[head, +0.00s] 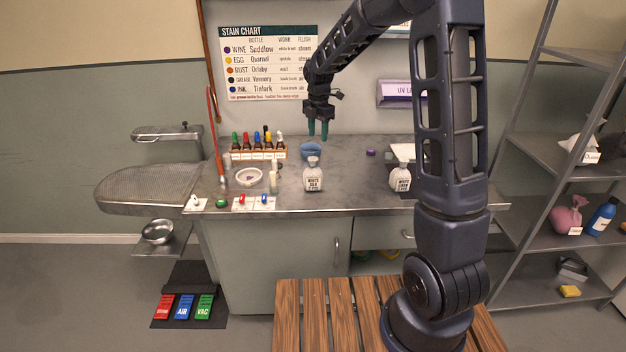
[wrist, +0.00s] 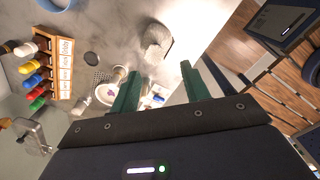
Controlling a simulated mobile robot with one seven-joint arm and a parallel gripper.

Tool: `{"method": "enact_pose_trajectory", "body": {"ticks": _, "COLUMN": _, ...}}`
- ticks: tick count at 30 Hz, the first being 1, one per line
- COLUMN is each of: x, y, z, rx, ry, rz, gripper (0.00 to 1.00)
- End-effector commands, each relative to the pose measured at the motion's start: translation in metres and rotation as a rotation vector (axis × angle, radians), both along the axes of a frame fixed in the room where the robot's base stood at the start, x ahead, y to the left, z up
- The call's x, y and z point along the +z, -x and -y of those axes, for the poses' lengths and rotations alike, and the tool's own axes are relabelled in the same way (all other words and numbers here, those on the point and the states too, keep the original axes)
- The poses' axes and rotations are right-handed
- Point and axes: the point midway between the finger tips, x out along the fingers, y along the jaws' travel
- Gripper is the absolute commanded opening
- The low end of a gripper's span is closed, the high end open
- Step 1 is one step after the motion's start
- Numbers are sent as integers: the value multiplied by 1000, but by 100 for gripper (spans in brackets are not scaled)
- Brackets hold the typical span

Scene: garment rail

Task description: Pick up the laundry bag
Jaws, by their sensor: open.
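A pink tied sack (head: 568,216) with a small white tag sits on the middle shelf of the rack at the far right in the head view; it looks like the laundry bag. A paler white bundle (head: 588,148) with a label lies on the shelf above it. My gripper (head: 318,131) is open and empty, fingers pointing down above the back of the counter, far to the left of the sack. The wrist view shows its two green fingers (wrist: 160,86) spread apart with nothing held; the sack is not in that view.
A blue bottle (head: 602,217) stands just right of the sack. Metal uprights frame the shelving (head: 512,183). The counter (head: 345,180) carries a dropper rack (head: 258,153), a blue bowl (head: 311,151) and white labelled bottles (head: 313,178). A slatted wooden surface (head: 312,318) is in front.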

Motion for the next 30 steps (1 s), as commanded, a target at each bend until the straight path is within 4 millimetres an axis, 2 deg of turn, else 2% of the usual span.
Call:
{"method": "enact_pose_trajectory", "body": {"ticks": 5, "x": -13, "y": -7, "z": -11, "rx": 75, "ry": 3, "rz": -13, "gripper": 46}}
{"method": "enact_pose_trajectory", "body": {"ticks": 15, "x": -57, "y": -7, "z": -12, "rx": 81, "ry": 3, "rz": -16, "gripper": 46}}
{"method": "enact_pose_trajectory", "body": {"ticks": 25, "x": -75, "y": -7, "z": -13, "rx": 80, "ry": 3, "rz": -14, "gripper": 46}}
{"method": "enact_pose_trajectory", "body": {"ticks": 30, "x": -95, "y": -4, "z": -18, "rx": 80, "ry": 3, "rz": -16, "gripper": 46}}
